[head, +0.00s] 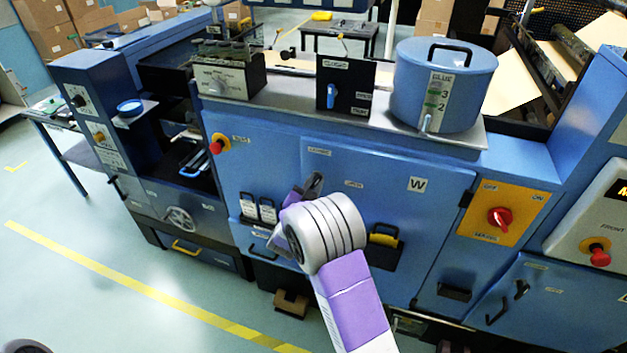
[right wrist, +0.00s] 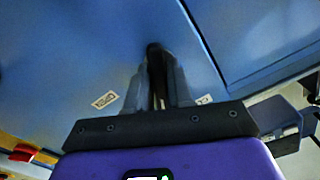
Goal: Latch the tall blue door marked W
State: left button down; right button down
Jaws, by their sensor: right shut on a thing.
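The tall blue door marked W (head: 420,215) is on the front of the blue machine, with its W label at the upper right. It looks flush or nearly flush with the machine front; I cannot tell whether it is latched. A black latch handle (head: 314,182) is near its left edge. My right gripper (head: 308,190) is at this handle. In the right wrist view, the gripper's fingers (right wrist: 158,88) are shut on the black handle (right wrist: 154,50), which stands against the blue panel. My right wrist hides part of the door's lower left. My left gripper is not in view.
A yellow-handled recess (head: 384,240) is low on the door. A red knob (head: 500,218) on a yellow panel is to its right, and a red knob (head: 218,144) is to its left. A blue pot (head: 445,80) stands on top. Open floor lies at the front left.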

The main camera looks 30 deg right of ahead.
jog(key=n+p, duration=0.3)
jog(key=n, duration=0.2)
dwell(0.5)
jog(key=c, duration=1)
grip_release()
jog(key=shift+a, duration=0.15)
jog(key=v, duration=0.7)
jog(key=shift+s, duration=0.15)
jog(key=shift+a, duration=0.1)
